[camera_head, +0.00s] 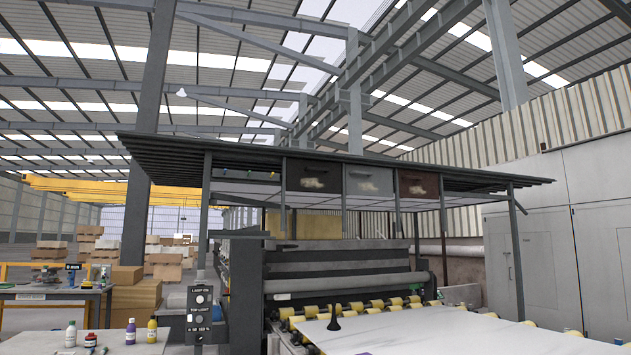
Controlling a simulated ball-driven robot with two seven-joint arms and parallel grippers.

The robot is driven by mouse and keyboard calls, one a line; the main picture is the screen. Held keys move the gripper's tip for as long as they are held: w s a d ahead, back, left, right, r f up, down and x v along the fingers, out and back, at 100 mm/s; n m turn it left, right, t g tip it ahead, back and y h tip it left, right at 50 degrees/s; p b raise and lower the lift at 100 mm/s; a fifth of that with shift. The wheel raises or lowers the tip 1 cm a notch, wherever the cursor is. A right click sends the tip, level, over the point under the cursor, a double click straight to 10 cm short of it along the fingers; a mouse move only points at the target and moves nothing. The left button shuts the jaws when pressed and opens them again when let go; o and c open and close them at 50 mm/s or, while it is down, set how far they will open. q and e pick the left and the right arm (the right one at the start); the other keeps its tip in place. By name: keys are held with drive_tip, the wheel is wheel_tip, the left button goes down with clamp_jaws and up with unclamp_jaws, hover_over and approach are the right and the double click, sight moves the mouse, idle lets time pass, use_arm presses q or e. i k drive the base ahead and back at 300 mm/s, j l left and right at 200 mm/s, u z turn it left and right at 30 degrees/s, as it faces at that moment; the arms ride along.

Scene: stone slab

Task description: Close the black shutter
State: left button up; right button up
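A dark, nearly black panel (307,171), which looks like the black shutter, is in the raised row under the dark slatted roof, left of the picture's middle. It has a small dark handle-like mark near its top and a pale patch lower down. A grey panel (369,175) and a dark brown-red panel (418,178) follow to its right, with similar marks. I cannot tell how far the black panel is closed. Neither of my grippers is in view.
A machine with yellow rollers (357,306) and a pale stone slab (440,332) stands below the panels. A control box (199,312) is at its left. A table with bottles (130,332) is at the lower left. Posts (204,205) hold up the roof.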

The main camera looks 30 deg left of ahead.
sight(302, 175)
drive_tip(key=j+u, duration=0.15)
drive_tip(key=j, duration=0.15)
drive_tip(key=i+j+u, duration=0.15)
drive_tip(key=j, duration=0.15)
drive_tip(key=i+j+u, duration=0.45)
drive_tip(key=j, duration=0.25)
drive_tip(key=i+j+u, duration=0.45)
drive_tip(key=i, duration=0.25)
drive_tip(key=i+j+u, duration=0.45)
drive_tip(key=i, duration=0.2)
drive_tip(key=i+z, duration=0.35)
drive_tip(key=i, duration=0.2)
drive_tip(key=i+z, duration=0.35)
drive_tip(key=i, duration=0.2)
drive_tip(key=i+j+z, duration=0.35)
drive_tip(key=i, duration=0.2)
